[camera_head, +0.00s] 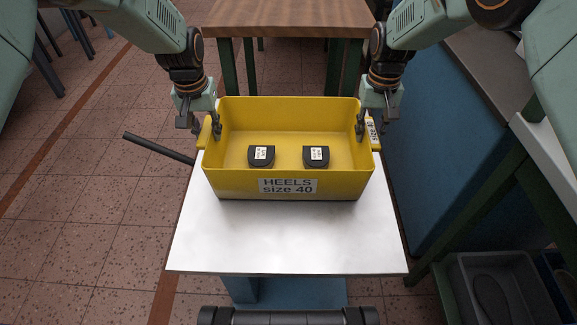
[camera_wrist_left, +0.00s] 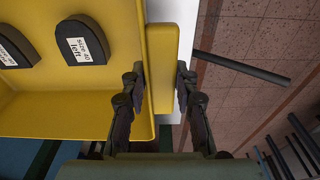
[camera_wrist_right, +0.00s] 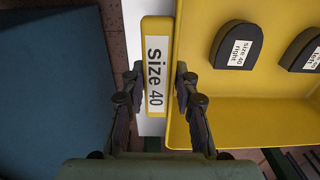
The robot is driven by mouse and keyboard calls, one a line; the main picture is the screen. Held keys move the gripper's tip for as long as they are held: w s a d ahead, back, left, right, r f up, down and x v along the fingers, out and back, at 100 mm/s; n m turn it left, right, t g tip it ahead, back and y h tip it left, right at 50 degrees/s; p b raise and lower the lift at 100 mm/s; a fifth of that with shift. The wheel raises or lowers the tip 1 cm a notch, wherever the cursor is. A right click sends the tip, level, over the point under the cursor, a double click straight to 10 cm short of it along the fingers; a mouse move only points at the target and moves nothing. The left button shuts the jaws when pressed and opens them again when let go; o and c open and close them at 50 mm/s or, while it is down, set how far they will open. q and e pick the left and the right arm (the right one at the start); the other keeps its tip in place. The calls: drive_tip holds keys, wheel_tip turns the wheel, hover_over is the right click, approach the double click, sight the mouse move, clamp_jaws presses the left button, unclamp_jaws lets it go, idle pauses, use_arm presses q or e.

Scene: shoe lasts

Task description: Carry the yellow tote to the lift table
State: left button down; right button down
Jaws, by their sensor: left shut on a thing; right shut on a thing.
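The yellow tote (camera_head: 290,185) stands upright on a white tabletop (camera_head: 290,240) with a blue base, which looks like the lift table. I cannot tell whether its underside fully touches the top. The tote's front label reads "HEELS size 40". Two dark heel pieces (camera_head: 261,156) (camera_head: 316,156) with white labels lie inside it. My left gripper (camera_head: 207,128) is shut on the tote's left handle, shown close in the left wrist view (camera_wrist_left: 163,70). My right gripper (camera_head: 367,128) is shut on the right handle, labelled "size 40" in the right wrist view (camera_wrist_right: 156,70).
A wooden table (camera_head: 290,18) stands behind the white top. A dark bar (camera_head: 158,148) sticks out to the left of it. At right are a blue panel (camera_head: 430,140), a green-framed bench (camera_head: 545,130) and grey bins (camera_head: 495,285) below. Tiled floor at left is mostly open.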

use_arm(q)
drive_tip(key=shift+a+f, duration=0.1)
drive_tip(key=shift+f, duration=0.1)
use_arm(e)
drive_tip(key=shift+d+f, duration=0.1)
drive_tip(key=shift+f, duration=0.1)
use_arm(q)
drive_tip(key=c, duration=1)
unclamp_jaws()
use_arm(e)
drive_tip(key=c, duration=1)
unclamp_jaws()
use_arm(q)
drive_tip(key=r, duration=0.4)
drive_tip(key=s+r, duration=0.1)
drive_tip(key=r, duration=0.7)
drive_tip(key=shift+s, duration=0.25)
use_arm(e)
wheel_tip(320, 180, up, 12)
drive_tip(key=shift+r, duration=0.1)
